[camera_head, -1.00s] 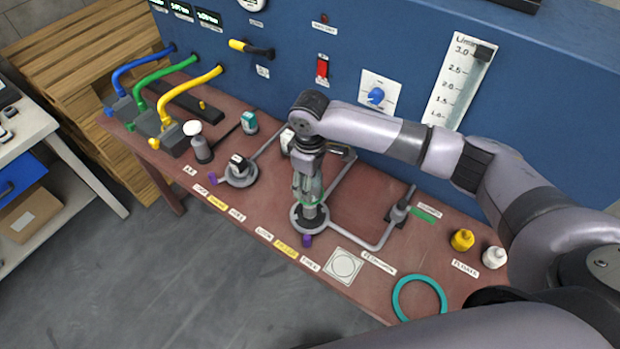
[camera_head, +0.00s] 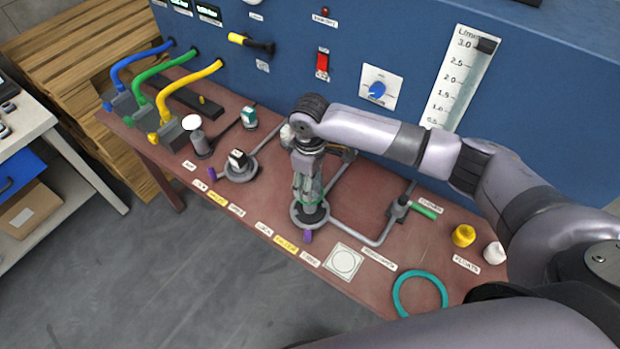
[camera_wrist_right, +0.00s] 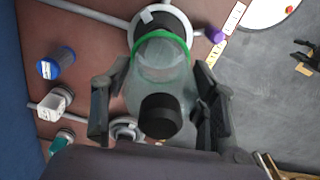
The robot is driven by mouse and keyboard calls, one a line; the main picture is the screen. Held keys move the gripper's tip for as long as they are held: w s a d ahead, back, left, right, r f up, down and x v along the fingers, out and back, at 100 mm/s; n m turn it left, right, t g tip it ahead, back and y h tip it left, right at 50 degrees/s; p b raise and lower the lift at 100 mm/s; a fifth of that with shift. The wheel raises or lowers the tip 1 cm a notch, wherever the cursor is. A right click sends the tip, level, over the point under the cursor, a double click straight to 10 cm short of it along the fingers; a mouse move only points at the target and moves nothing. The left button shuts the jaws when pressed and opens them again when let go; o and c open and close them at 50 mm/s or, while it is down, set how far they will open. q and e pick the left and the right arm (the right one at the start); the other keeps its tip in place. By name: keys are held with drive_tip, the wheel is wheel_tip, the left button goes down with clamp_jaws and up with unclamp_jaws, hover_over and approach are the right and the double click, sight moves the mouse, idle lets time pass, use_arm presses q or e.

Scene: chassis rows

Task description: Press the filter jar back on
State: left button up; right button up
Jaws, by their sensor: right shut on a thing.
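The filter jar (camera_wrist_right: 160,75) is clear, with a green ring (camera_wrist_right: 160,38) at its far end and a black round part (camera_wrist_right: 160,115) at the near end. My right gripper (camera_wrist_right: 158,68) has a finger on each side of it and is shut on it. In the head view my right gripper (camera_head: 308,175) points down and holds the jar upright over a round grey base (camera_head: 299,219) behind the FILTER label (camera_head: 285,245). The green end is at the base; whether it is fully seated I cannot tell. A purple tab (camera_head: 307,236) sticks out from the base. My left gripper is out of view.
A second grey base with a black-topped part (camera_head: 238,160) stands to the left. Grey pipes (camera_head: 376,240) run along the bench. A green-handled valve (camera_head: 424,211), yellow and white floats (camera_head: 463,235) and a teal ring (camera_head: 399,305) lie to the right. The blue panel (camera_head: 330,20) rises behind.

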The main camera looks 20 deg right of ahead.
drive_tip(key=shift+f+b, duration=1.45)
drive_tip(key=shift+f, duration=2.2)
drive_tip(key=o, duration=1.3)
drive_tip(key=shift+c, duration=0.2)
drive_tip(key=shift+r, duration=0.1)
wheel_tip(320, 180, up, 12)
drive_tip(key=shift+f, duration=0.1)
